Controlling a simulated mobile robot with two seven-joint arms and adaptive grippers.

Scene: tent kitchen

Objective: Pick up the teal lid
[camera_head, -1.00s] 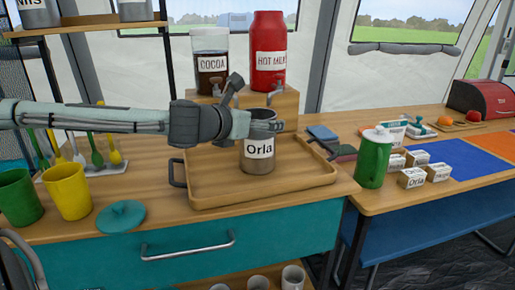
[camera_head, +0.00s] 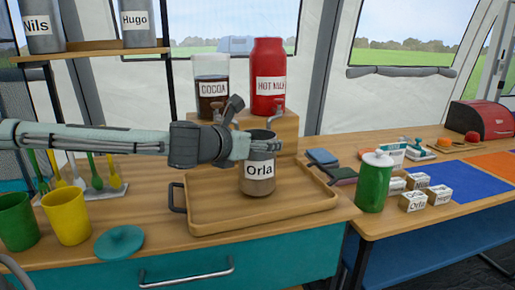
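The teal lid (camera_head: 119,242) lies flat, knob up, on the wooden counter near its front edge, just right of the yellow cup (camera_head: 66,216). My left gripper (camera_head: 265,146) is well to the right of the lid and higher, at the upper part of the steel mug labelled Orla (camera_head: 258,184). The mug stands upright on the wooden tray (camera_head: 210,226). The gripper overlaps the mug near its rim; whether its fingers touch or grasp the mug I cannot tell. My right gripper is not in view.
A green cup (camera_head: 17,222) stands left of the yellow cup. A rack of coloured utensils (camera_head: 85,190) is behind them. The cocoa jar (camera_head: 211,85) and red hot milk dispenser (camera_head: 268,78) stand behind the tray. Bare counter lies between lid and tray.

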